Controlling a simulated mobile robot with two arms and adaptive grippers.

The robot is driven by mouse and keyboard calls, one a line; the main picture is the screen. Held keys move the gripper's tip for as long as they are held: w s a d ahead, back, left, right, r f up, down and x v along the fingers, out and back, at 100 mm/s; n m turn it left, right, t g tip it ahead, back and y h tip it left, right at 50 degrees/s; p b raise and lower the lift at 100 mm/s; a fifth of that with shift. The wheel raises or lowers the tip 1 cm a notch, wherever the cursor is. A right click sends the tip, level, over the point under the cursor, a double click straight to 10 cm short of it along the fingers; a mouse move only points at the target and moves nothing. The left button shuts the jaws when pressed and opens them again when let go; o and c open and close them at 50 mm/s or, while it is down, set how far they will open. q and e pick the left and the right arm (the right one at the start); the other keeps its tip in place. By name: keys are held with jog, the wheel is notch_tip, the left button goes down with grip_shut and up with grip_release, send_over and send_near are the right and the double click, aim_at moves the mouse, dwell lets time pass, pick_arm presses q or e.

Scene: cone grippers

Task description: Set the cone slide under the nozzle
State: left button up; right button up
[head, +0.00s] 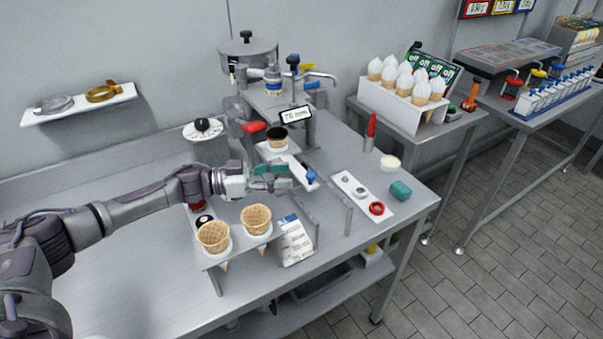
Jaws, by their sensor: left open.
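The cone slide (301,174) is a pale plate with a blue knob at its front end. It lies on the worktable in front of the dispensing machine (290,98). A dark-lined cone (277,142) stands upright at its back end, close to the machine's front. I cannot make out the nozzle tip or whether the cone is exactly below it. My left gripper (284,178), with green fingers, is open just left of the slide's front part, near the blue knob. Whether it touches the slide is unclear. My right gripper is out of view.
A stand with two waffle cones (256,218) and a printed carton (294,241) are in front of my left gripper. A rack of filled cones (404,98) stands on another table.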

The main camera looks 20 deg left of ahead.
pick_arm(q)
jog(key=v, duration=0.5)
jog(key=shift+a, duration=0.15)
